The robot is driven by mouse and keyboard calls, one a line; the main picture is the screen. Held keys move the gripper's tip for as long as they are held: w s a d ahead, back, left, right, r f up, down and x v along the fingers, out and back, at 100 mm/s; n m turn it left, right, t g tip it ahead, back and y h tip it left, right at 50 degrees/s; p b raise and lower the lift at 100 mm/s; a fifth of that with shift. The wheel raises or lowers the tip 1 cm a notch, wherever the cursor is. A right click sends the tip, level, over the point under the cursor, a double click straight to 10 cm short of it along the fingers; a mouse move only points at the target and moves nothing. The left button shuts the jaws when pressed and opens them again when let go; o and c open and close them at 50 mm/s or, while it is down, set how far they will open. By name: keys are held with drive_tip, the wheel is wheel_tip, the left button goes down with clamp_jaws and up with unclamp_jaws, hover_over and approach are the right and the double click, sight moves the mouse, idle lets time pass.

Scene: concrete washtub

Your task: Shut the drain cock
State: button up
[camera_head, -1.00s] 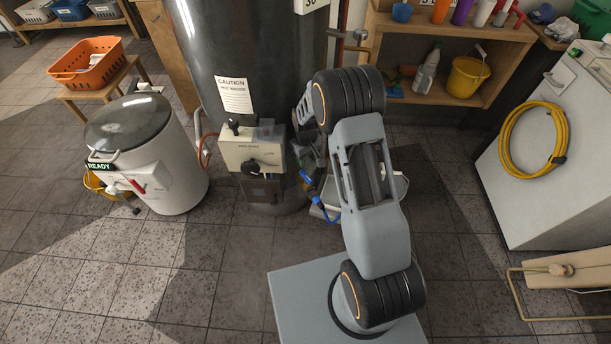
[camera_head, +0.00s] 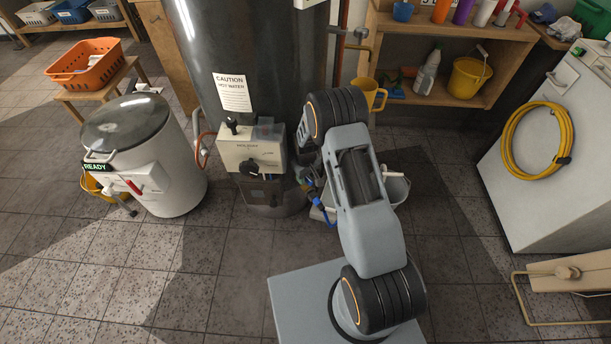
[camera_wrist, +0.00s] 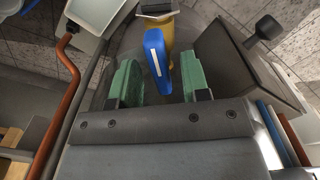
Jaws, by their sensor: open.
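In the wrist view, a cock with a blue lever (camera_wrist: 156,55) on a yellow body (camera_wrist: 182,30) lies ahead of my gripper (camera_wrist: 158,82). My gripper is open, with one green pad to each side of the lever's near end. A gap shows on both sides, wider on the left. In the head view, the blue lever (camera_head: 326,209) shows low on the right side of the dark tank (camera_head: 268,60), partly hidden by my arm. My gripper is mostly hidden there.
A control box (camera_head: 250,150) is on the tank's front. A grey basin (camera_head: 396,187) stands right of my arm. A white tub (camera_head: 170,190) with a red lever stands left. Copper pipe (camera_wrist: 65,75) runs along the left in the wrist view.

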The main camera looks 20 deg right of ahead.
clamp_jaws()
drive_tip(key=shift+n, duration=0.4)
drive_tip(key=n, duration=0.8)
drive_tip(key=shift+n+b, duration=0.4)
drive_tip(key=shift+n, duration=0.3)
idle(0.4)
unclamp_jaws()
